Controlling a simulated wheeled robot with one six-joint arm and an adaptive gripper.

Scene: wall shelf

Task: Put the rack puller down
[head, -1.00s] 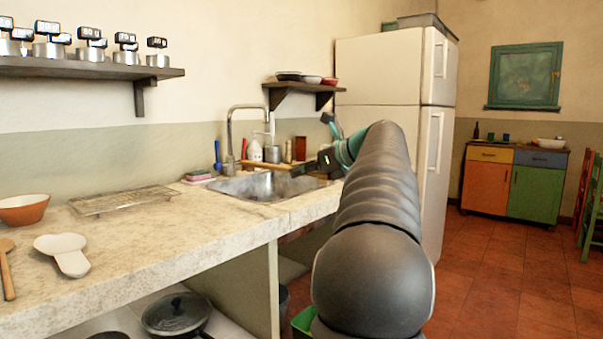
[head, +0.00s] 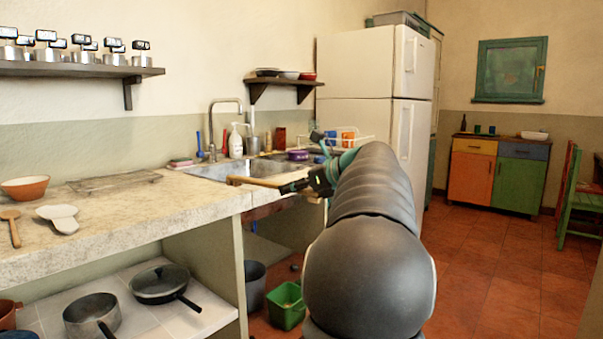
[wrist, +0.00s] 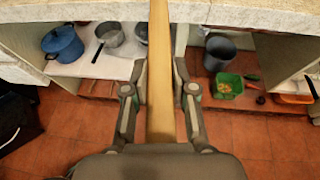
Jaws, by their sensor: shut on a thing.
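The rack puller (wrist: 160,60) looks like a long pale wooden bar. In the wrist view it runs from my gripper (wrist: 160,88) up past the top edge, crossing in front of the counter edge. My gripper is shut on it, one finger on each side. In the head view the bar (head: 268,183) shows near the sink front, left of my gripper (head: 316,180), which is partly hidden by my arm. Its far end is out of the wrist picture. I cannot tell whether the bar touches the counter.
A stone counter (head: 120,220) holds a wire rack (head: 113,181), an orange bowl (head: 25,188), a wooden spoon (head: 13,228) and a white spoon rest (head: 60,217). A sink (head: 232,168) lies behind the bar. Pans stand below; a green bin (head: 286,306) is on the floor.

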